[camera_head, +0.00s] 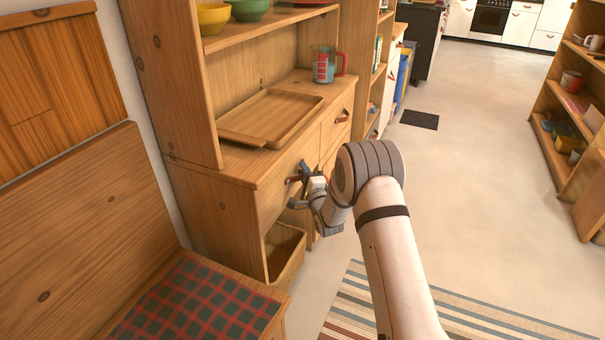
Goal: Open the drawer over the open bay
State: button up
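The wooden hutch has a drawer (270,199) directly above an open bay (284,240). Its front looks flush with the cabinet. A reddish-brown leather pull (292,180) shows at the drawer's right part. My gripper (299,187) is right by this pull, coming from the right. Its two dark fingers are spread apart, one above and one below the pull's height. Nothing shows between them, and I cannot tell whether they touch the pull. My arm hides part of the cabinet front to the right.
A wooden tray (273,118) and a measuring jug (325,66) stand on the counter. Another drawer with a leather pull (343,116) is farther back. A bench with a plaid cushion (197,308) stands at the near left. Open floor (470,165) lies to the right.

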jog(key=shift+c, duration=0.2)
grip_shut()
